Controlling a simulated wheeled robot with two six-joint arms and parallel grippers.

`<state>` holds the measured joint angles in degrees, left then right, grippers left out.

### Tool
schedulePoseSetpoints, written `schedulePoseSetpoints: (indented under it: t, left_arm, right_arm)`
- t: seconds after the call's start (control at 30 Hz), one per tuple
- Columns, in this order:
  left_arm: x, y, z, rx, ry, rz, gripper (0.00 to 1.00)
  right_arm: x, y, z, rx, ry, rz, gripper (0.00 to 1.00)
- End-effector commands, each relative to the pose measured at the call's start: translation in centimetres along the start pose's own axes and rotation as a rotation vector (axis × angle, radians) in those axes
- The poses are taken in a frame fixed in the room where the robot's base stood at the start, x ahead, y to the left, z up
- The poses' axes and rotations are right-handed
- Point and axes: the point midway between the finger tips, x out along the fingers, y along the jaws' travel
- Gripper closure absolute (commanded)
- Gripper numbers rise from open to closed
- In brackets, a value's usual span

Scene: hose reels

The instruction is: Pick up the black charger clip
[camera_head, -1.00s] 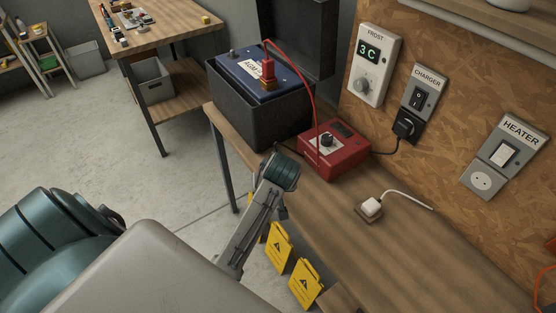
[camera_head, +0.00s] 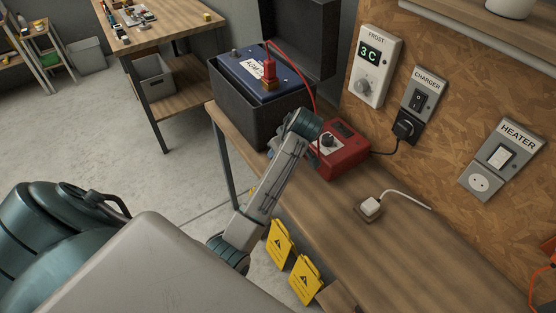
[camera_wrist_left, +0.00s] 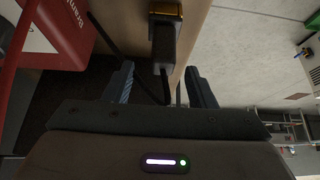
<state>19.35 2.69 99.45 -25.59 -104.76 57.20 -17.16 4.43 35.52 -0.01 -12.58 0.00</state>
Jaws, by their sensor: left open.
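The black charger clip (camera_wrist_left: 166,46) shows in the left wrist view, with a brass-coloured end at the top against the tan bench wood. Its dark handle points down toward my left gripper (camera_wrist_left: 159,70). The gripper is open, with one finger on each side of the handle's lower end. I cannot tell whether either finger touches it. In the head view my left arm reaches over the bench edge beside the red charger (camera_head: 340,160). The arm hides the clip and the fingers there. My right gripper is out of view.
The battery (camera_head: 250,70) sits in a black open box (camera_head: 255,118), with a red clip (camera_head: 269,72) on top. Yellow tags (camera_head: 280,243) hang at the bench edge. A thin black cable runs near the fingers.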

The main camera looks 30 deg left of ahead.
Motion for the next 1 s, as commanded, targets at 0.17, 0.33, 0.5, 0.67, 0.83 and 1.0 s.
schedulePoseSetpoints:
  t: [0.17,0.33,0.5,0.67,0.83,1.0]
  left_arm:
    - [1.9,-0.4,-0.2,0.003,0.000,-0.006,0.49]
    - [4.4,-0.3,0.0,0.001,0.000,-0.002,0.49]
    - [5.1,-0.3,0.1,0.000,0.000,0.001,0.49]
    - [5.1,-0.3,0.1,0.000,0.000,0.001,0.53]
    - [5.1,-0.3,0.1,0.000,0.000,0.001,0.86]
    - [5.1,-0.3,0.1,0.000,0.000,0.001,1.00]
  right_arm:
    - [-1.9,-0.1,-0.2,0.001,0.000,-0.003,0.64]
    - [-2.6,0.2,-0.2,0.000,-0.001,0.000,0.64]
    - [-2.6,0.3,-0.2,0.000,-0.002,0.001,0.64]
    - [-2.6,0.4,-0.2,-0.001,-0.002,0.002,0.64]
    - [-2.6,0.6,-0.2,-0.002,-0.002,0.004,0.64]
    - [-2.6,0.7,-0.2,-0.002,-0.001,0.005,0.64]
